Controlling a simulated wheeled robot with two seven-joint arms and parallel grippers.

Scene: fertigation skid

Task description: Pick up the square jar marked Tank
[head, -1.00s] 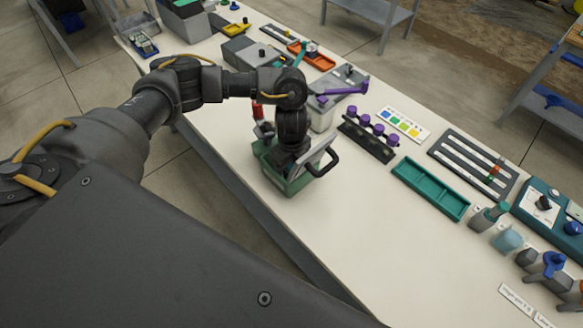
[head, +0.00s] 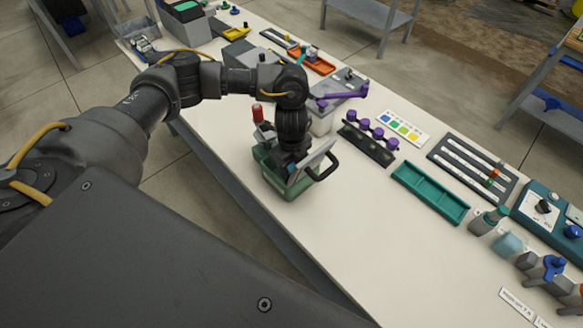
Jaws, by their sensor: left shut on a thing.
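My left gripper (head: 293,165) points down over a green box-like thing (head: 279,186) with a black handle and a pale grey panel, near the table's front edge. It is shut, seemingly on this green thing; the fingertips and the grip itself are hidden. I cannot read the word Tank anywhere. Small jars stand at the right: a grey one with a green top (head: 488,219) and a squarish light blue one (head: 509,243). I cannot tell which, if either, is the jar marked Tank. My right gripper is out of view.
A dark rack with purple knobs (head: 367,143) and an empty teal tray (head: 430,193) lie right of the gripper. A grey box with a purple lever (head: 345,92) stands behind it. The white tabletop (head: 370,240) in front of the teal tray is clear.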

